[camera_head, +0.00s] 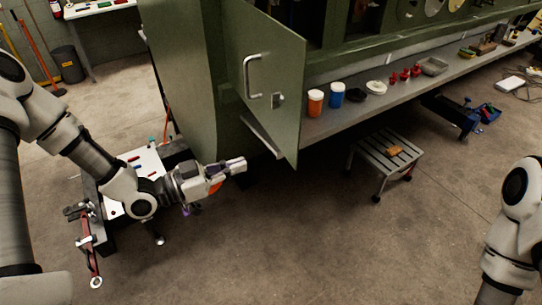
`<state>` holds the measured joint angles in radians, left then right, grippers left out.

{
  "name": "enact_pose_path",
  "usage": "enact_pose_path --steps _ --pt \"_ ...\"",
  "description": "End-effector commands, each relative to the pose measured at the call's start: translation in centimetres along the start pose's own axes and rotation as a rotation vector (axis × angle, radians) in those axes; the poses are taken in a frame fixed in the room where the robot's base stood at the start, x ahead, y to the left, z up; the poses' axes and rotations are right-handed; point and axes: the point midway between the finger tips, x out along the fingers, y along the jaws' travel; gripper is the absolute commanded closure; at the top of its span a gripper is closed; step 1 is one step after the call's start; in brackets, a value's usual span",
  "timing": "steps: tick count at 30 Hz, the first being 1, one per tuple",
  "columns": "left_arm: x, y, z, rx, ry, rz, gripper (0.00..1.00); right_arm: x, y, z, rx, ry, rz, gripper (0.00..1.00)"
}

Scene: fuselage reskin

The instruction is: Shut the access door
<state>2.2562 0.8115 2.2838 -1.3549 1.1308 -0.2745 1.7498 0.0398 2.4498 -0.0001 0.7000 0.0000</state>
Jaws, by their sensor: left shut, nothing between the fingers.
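The access door (283,55) is a green panel on the green fuselage, standing open and swung out toward me. A silver bar handle (247,76) and a small latch (277,100) are on its face. My left gripper (240,164) is shut and empty. In the picture it is below and left of the door's lower corner, apart from the handle. My right arm enters at the right edge, but its gripper is out of the picture.
A grey shelf (400,97) along the fuselage holds orange (315,103) and blue (337,95) jars and several small parts. A step stool (387,156) stands on the floor below. A low cart with tools (140,163) is behind my left arm. The floor in front is clear.

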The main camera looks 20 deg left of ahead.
Motion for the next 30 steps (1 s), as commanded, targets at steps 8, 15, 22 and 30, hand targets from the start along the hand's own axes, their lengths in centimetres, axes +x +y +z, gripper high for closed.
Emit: enact_pose_path --steps 8,15,22,30 --pt "4.7 0.1 -0.1 0.003 -0.006 0.006 1.00 -0.8 0.0 0.0 0.000 0.000 0.000 0.60" --pt "8.2 0.0 -0.2 0.002 -0.002 0.003 1.00 -2.2 0.0 0.0 0.000 0.000 0.000 0.60" --pt "8.8 0.0 0.0 0.000 0.000 0.000 1.00 -2.3 0.0 0.0 0.000 0.000 0.000 0.60" --pt "9.0 -0.1 0.1 0.001 -0.001 -0.001 1.00 -2.1 0.0 0.0 0.000 0.000 0.000 0.60"
